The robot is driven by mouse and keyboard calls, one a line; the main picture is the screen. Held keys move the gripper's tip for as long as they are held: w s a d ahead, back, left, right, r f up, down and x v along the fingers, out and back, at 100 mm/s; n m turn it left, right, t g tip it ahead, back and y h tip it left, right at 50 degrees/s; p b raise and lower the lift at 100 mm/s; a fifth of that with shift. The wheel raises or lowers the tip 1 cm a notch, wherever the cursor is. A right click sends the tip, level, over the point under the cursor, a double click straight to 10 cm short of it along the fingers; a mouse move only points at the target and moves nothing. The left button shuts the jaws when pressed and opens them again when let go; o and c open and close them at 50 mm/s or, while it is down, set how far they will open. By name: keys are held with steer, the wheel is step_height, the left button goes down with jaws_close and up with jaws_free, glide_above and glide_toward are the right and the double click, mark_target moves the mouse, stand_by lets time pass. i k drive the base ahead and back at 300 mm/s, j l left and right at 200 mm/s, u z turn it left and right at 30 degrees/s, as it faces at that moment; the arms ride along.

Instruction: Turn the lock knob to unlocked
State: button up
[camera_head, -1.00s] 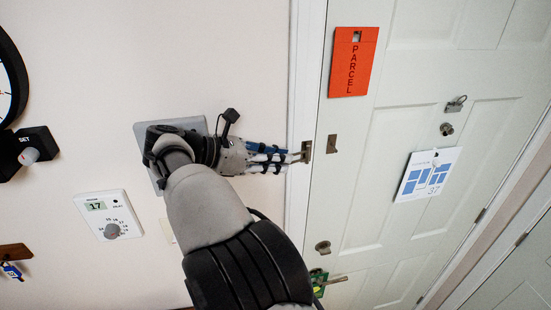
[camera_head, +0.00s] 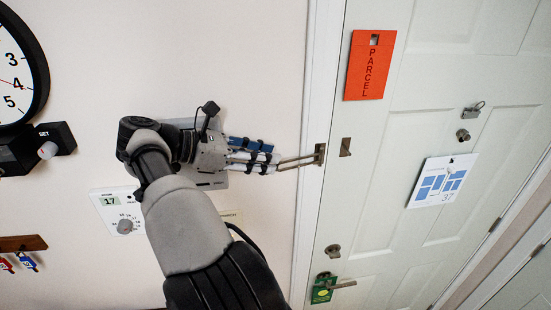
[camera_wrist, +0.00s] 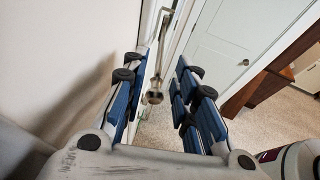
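A round metal knob (camera_head: 333,251), which looks like the lock knob, sits on the white door (camera_head: 400,120) above the lever handle (camera_head: 345,284). Its turned position is too small to read. My gripper (camera_head: 278,162) is well above and left of it, pointing right. A metal swing bar (camera_head: 300,161) sticks out from a plate on the door frame, with its end at my fingertips. In the wrist view, my gripper (camera_wrist: 163,62) is open, its blue-padded fingers apart. The bar (camera_wrist: 166,45) and its rounded end (camera_wrist: 153,97) show between them, with gaps visible.
A green tag (camera_head: 322,288) hangs by the lever. A red PARCEL card (camera_head: 370,65) and a blue-and-white card (camera_head: 442,181) are on the door. A thermostat (camera_head: 121,213), clock (camera_head: 20,75) and key rack (camera_head: 22,243) are on the left wall.

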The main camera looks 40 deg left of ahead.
mark_target(333, 254)
steer(key=k+j, duration=0.75)
steer(key=k, duration=0.15)
